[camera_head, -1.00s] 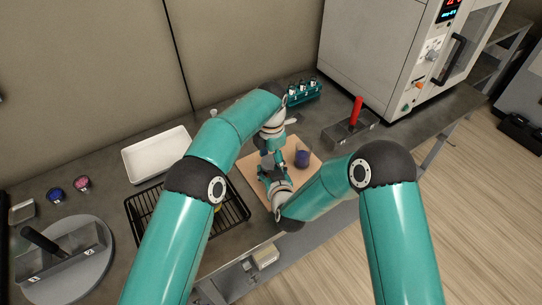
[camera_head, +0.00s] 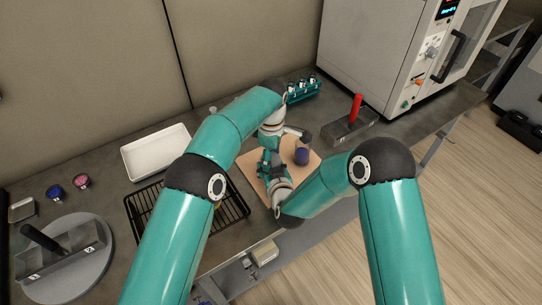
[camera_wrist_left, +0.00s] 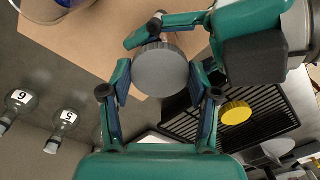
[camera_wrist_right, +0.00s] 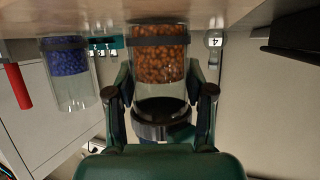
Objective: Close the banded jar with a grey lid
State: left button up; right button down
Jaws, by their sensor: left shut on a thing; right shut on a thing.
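The banded jar (camera_wrist_right: 160,58) holds orange-brown beads and has a dark band; it shows upside down in the right wrist view. My right gripper (camera_wrist_right: 160,112) is shut on its clear upper part. The grey lid (camera_wrist_left: 160,70) is a round disc between the fingers of my left gripper (camera_wrist_left: 160,88), which is shut on it. A dark disc and rim (camera_wrist_right: 150,128) show at the jar's mouth; I cannot tell whether the lid is seated. In the head view, my left gripper (camera_head: 268,165) is above the tan board, and the arms mostly hide jar and lid.
A jar of blue beads (camera_wrist_right: 66,62) stands close by on the tan board (camera_head: 250,163). A yellow lid (camera_wrist_left: 236,112) lies on the black rack (camera_head: 238,215). A white tray (camera_head: 155,152), a teal vial rack (camera_head: 303,92) and a red-handled holder (camera_head: 350,125) stand around.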

pick_arm(q)
jog(key=m, duration=0.4)
jog(key=shift+w+a+m, duration=0.15)
jog(key=shift+m, duration=0.15)
jog(key=m, duration=0.6)
jog(key=shift+m, duration=0.3)
jog(key=m, duration=2.2)
jog(key=shift+f, duration=0.1)
jog(key=m, duration=1)
jog(key=o, duration=1.3)
